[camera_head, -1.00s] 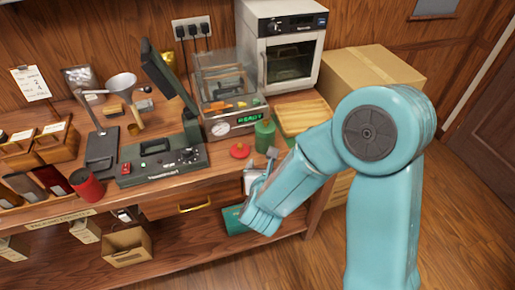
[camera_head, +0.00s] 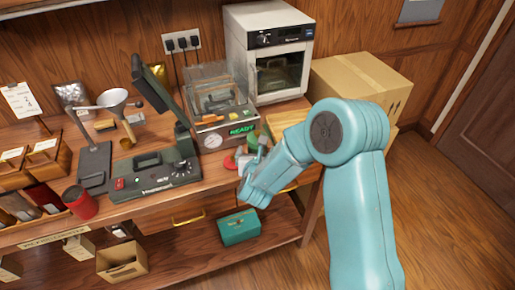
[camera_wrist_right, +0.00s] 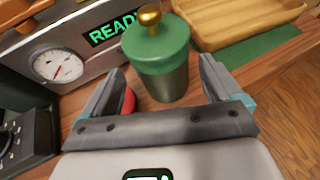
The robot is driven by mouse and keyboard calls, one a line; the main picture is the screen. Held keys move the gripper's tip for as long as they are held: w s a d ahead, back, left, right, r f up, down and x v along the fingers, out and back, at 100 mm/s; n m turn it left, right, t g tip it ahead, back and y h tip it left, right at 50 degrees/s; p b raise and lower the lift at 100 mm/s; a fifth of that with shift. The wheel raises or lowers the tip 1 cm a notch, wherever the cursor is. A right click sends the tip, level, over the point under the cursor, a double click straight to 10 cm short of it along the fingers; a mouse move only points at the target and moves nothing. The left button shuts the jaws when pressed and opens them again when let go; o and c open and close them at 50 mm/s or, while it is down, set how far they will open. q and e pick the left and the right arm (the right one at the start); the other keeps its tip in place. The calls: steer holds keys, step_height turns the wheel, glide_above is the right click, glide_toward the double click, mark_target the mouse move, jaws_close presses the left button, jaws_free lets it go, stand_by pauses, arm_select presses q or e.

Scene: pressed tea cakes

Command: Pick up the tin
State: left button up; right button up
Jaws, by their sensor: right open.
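The tin is a green-lidded canister with a brass knob (camera_wrist_right: 160,70). It stands upright on the wooden bench in the right wrist view. In the head view only a bit of its green (camera_head: 252,138) shows behind my right gripper. My right gripper (camera_head: 256,155) is open; in the wrist view its two fingers (camera_wrist_right: 158,82) point toward the tin, one on each side of its lower body in the picture. My left gripper is not in view.
A machine with a READY display and dial (camera_head: 212,141) stands close left of the tin. A red round thing (camera_wrist_right: 129,101) lies beside the left finger. A wooden tray (camera_wrist_right: 245,22) is at right. A green box (camera_head: 239,227) sits on the lower shelf.

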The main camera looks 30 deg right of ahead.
steer(key=p+x, duration=0.1)
steer(key=x, duration=0.3)
steer(key=shift+d+f, duration=0.15)
steer(key=shift+f, duration=0.05)
steer(key=c, duration=1.1)
steer(key=shift+r, duration=0.1)
